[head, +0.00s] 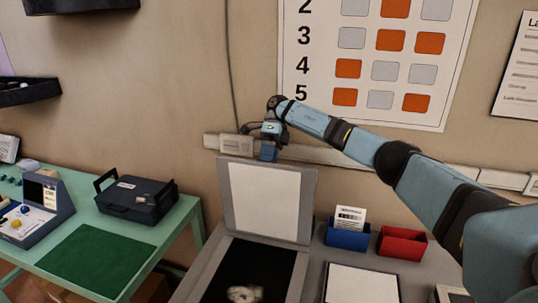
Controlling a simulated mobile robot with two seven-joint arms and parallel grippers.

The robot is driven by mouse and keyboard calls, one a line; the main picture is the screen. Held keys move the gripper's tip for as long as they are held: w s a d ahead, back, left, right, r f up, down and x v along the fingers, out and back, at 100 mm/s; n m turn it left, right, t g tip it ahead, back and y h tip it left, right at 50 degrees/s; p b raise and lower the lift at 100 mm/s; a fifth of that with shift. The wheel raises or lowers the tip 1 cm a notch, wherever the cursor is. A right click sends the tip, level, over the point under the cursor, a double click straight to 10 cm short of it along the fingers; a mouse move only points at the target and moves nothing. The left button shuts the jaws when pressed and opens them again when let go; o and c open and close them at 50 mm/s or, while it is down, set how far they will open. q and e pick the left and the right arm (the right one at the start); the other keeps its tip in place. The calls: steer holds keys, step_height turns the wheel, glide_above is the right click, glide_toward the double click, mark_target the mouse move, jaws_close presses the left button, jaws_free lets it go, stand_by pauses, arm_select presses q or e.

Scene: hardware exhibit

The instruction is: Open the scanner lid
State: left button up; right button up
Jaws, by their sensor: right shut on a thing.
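The scanner (214,268) stands on a grey table at the bottom centre. Its lid (307,183) is raised to nearly upright, with its white inner pad (266,202) facing me. The dark scanner bed (260,261) is exposed, and a small pale object (244,293) lies on it near the bottom edge. My right gripper (268,154) is at the top edge of the lid and shut on it; the fingertips are small and partly hidden. My right arm reaches in from the right. My left gripper is not in view.
A blue bin (346,238) with a card and a red bin (402,245) stand right of the scanner. A white sheet (361,285) lies in front of them. A green table (142,251) at left holds a dark case (137,199). The wall is close behind the lid.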

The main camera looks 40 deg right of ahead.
steer(key=p+v, duration=0.2)
steer(key=v, duration=0.5)
steer(key=shift+w+d, duration=0.15)
steer(key=shift+r, duration=0.15)
stand_by(0.4)
